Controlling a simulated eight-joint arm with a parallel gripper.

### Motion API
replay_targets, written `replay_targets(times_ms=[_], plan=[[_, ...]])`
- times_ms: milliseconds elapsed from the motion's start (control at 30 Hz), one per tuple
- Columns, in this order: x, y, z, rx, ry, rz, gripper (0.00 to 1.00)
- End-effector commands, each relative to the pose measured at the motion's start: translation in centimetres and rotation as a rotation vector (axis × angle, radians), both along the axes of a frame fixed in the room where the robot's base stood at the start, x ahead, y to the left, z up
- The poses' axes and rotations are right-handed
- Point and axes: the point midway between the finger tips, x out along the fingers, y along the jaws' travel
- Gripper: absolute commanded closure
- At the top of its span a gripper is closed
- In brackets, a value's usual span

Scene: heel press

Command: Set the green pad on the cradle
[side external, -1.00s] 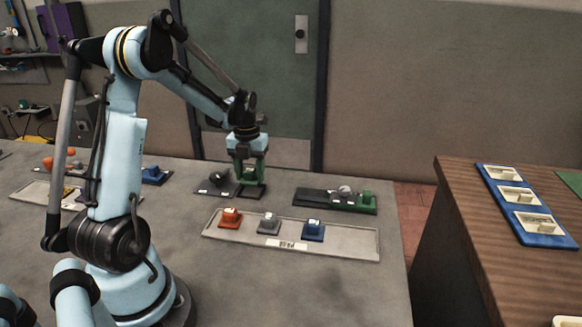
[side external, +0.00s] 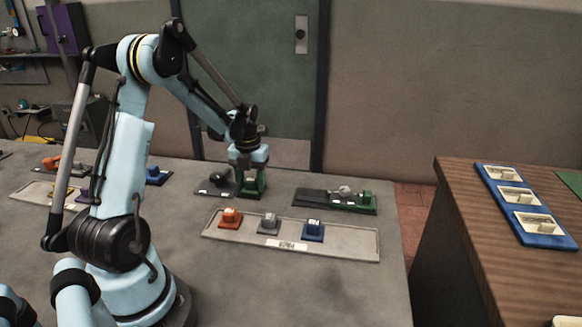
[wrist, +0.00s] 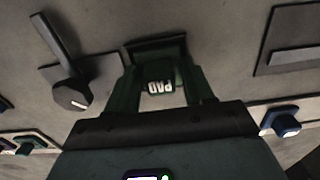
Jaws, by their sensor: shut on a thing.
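My gripper (side external: 250,182) is shut on the green pad, low over the table beside the dark lever device. In the wrist view the pad (wrist: 160,84) shows dark green with a white "PAD" label, between my two dark green fingers. A dark, flat, rimmed piece (wrist: 155,48), which looks like the cradle, lies just beyond the pad in the wrist view. Whether the pad touches it, I cannot tell. In the side view my gripper hides most of the pad and this piece.
The lever device (side external: 217,182) stands close on the left. A dark plate with a pale knob and a green block (side external: 337,200) lies to the right. A grey tray (side external: 345,245) with orange, grey and blue blocks is in front. Bare table lies between them.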

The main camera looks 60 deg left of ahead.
Motion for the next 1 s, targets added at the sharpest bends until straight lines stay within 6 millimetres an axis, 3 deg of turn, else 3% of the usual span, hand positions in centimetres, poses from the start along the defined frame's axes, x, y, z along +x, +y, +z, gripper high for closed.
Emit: replay_targets(times_ms=[33, 167, 367, 1000], plan=[[0.0, 0.0, -0.6, 0.003, -0.004, 0.0, 0.45], [0.1, 0.0, -0.6, 0.004, -0.006, 0.0, 0.25], [0.1, 0.1, 0.3, 0.006, -0.008, 0.0, 0.22], [0.0, 0.0, 11.2, 0.002, -0.004, 0.0, 0.22]])
